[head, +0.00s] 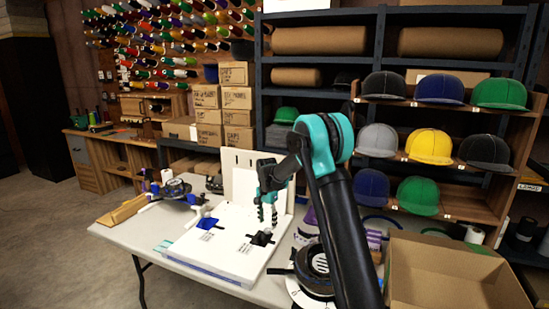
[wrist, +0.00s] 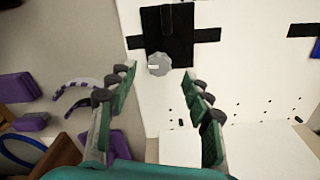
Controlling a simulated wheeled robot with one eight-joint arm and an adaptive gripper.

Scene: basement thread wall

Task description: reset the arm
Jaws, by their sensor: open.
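My gripper (head: 267,204) is open and empty, pointing down above the white board (head: 217,252) on the table in the head view. In the wrist view my gripper (wrist: 160,92) has its two green fingers spread wide apart. A black patch with strap-like arms (wrist: 168,38) lies on the white board beyond the fingertips. A small grey round piece (wrist: 159,64) sits at the patch's lower edge, between the fingers in the picture and apart from both. A blue patch (head: 207,223) lies on the board to the left in the head view.
The table (head: 135,228) also holds a blue and white device (head: 172,190) and a wooden block (head: 121,210). An open cardboard box (head: 450,265) stands at the right. Cap shelves (head: 440,111) stand behind, with stacked boxes (head: 222,105). Purple pieces (wrist: 97,148) lie left in the wrist view.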

